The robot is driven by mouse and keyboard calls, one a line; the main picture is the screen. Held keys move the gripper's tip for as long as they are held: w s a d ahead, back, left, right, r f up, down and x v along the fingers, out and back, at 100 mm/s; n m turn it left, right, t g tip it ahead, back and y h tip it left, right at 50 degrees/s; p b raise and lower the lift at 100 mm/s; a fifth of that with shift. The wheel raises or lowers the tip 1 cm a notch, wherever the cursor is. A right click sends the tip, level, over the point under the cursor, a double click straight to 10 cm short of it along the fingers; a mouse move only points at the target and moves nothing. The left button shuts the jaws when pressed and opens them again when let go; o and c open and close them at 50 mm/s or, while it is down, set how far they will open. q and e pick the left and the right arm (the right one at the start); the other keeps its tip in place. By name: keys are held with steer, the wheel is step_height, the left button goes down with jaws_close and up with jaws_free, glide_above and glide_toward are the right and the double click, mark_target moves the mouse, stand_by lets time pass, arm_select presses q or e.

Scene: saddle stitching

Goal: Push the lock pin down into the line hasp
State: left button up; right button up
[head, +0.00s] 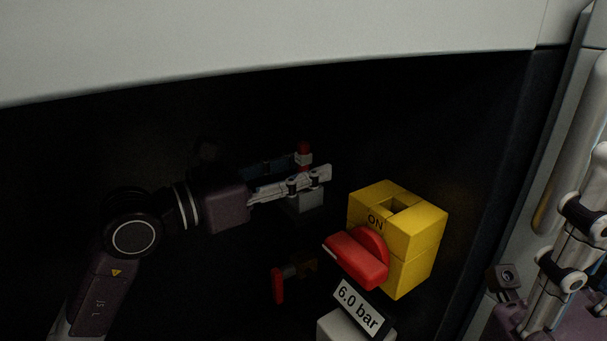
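My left gripper (312,170) reaches in from the left, its pale fingers pointing right. A small red-topped piece (303,148), which looks like the lock pin, stands upright at the fingertips, and red also shows in the narrow gap between the fingers. Whether they grip it is unclear; its lower part is hidden by the near finger. A yellow block (425,228) marked ON, with a dark opening in its top and a red handle (358,258), is right of and lower than the gripper. I cannot tell surely which part is the line hasp. My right gripper (565,245) is partly in view at the right edge.
A grey block (307,203) sits just below the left fingers. A small red lever (278,285) is lower, left of the yellow block. A "6.0 bar" sign (358,307) stands in front of the yellow block. A pale panel (270,40) overhangs the dark recess.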

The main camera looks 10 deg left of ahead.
arm_select(q)
jaws_close()
